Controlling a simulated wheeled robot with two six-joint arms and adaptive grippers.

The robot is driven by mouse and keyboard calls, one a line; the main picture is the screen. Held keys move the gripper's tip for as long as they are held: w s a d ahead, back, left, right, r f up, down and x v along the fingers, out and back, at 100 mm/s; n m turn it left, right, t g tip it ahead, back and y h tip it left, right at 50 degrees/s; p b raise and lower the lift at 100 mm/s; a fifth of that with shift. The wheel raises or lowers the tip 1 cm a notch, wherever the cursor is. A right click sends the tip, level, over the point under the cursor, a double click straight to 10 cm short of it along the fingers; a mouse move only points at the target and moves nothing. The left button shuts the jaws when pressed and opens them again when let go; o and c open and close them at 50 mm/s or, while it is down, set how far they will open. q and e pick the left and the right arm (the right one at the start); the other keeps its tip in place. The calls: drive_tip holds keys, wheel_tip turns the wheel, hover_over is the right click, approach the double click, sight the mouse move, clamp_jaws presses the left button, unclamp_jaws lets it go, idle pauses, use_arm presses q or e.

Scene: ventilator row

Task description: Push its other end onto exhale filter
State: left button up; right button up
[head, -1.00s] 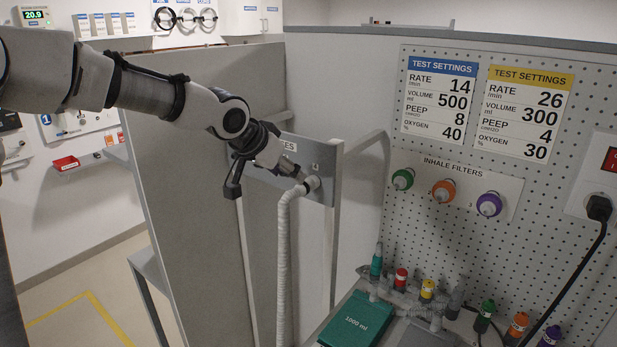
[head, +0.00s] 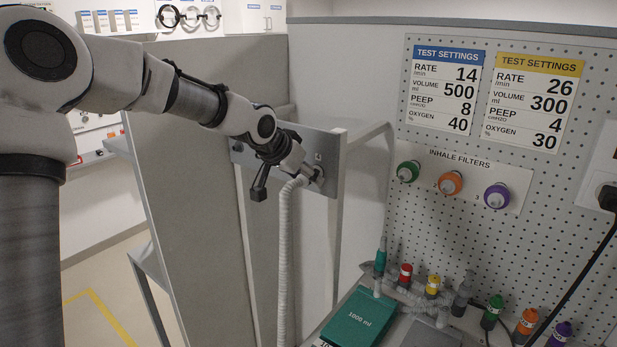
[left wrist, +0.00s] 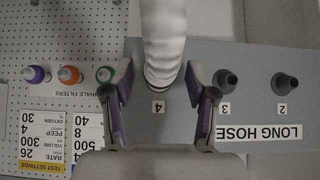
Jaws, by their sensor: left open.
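A long white ribbed hose (head: 286,250) hangs from the grey holder panel at the back middle. Its upper end bends onto the panel at the spot marked 4, as the left wrist view shows the hose (left wrist: 163,35) there. My left gripper (head: 296,163) is at that upper end. In the left wrist view its open fingers (left wrist: 163,95) stand on both sides of the hose, with gaps on each side. The hose's lower end is out of view. No label in view reads exhale filter, so I cannot tell which part that is. My right gripper is not in view.
Green, orange and purple inhale filters (head: 450,183) sit on the pegboard. Below are a teal 1000 ml test lung (head: 357,318) and several coloured capped parts (head: 432,287). Grey partition panels (head: 195,150) stand beside my left arm. Bare posts marked 3 and 2 (left wrist: 284,84) show.

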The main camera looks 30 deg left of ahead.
use_arm(q)
drive_tip(key=shift+s, duration=0.1)
clamp_jaws()
drive_tip(key=shift+f+b, duration=0.15)
drive_tip(key=shift+b, duration=0.25)
drive_tip(key=shift+s, duration=0.1)
